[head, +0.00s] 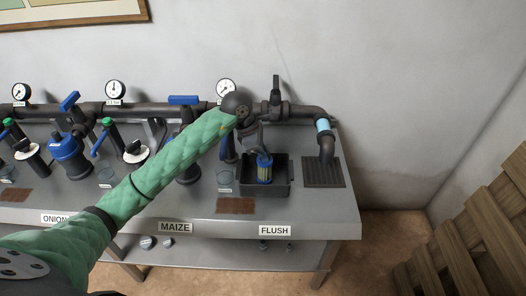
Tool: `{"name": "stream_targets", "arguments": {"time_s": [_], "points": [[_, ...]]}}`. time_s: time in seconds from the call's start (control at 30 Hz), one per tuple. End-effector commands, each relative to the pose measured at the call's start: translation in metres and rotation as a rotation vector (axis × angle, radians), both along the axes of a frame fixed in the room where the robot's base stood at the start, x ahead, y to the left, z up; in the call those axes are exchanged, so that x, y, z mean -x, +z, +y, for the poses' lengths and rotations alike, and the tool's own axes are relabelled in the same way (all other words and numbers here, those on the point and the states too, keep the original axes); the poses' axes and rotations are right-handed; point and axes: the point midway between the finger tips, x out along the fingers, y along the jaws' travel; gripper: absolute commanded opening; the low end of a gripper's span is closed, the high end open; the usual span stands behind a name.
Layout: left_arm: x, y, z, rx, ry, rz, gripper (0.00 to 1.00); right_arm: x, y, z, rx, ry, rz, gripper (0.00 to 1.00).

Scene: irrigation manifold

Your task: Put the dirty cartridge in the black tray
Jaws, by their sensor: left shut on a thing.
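The black tray (284,190) sits on the grey bench above the FLUSH label. A cartridge (265,172) with blue ends and a yellowish, dirty-looking middle is upright in or just over the tray. I cannot tell if it touches the tray's floor. My left gripper (262,154) is shut on the cartridge's top from above, and my green-sleeved left arm reaches across the bench to it. My right gripper is not in view.
A dark grate (323,172) under a pipe outlet lies right of the tray. A clear cup (225,178) and a brown mat (236,205) are to its left. Pipes with gauges and valves run behind. A wooden pallet (470,240) leans at the right.

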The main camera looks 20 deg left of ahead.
Motion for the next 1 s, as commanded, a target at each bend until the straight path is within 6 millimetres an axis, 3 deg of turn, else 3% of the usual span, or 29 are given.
{"name": "stream_targets", "arguments": {"time_s": [0.2,0.77,0.8,0.87,0.9,1.0], "points": [[0.000,-0.006,0.000,0.000,0.001,-0.002,0.00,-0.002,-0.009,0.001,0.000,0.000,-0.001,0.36],[0.000,-0.008,0.000,0.001,0.000,-0.001,0.00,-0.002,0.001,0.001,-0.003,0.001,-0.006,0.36],[0.000,-0.008,0.000,0.000,0.000,-0.001,0.17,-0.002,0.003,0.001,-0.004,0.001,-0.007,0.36],[0.000,-0.008,0.000,0.000,0.000,-0.001,0.29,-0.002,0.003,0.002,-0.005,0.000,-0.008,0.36],[0.000,-0.008,0.000,0.001,0.000,-0.001,0.33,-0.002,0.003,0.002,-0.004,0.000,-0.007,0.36],[0.000,-0.008,0.000,0.001,0.000,-0.001,0.33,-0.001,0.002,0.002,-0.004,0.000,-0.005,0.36]]}}
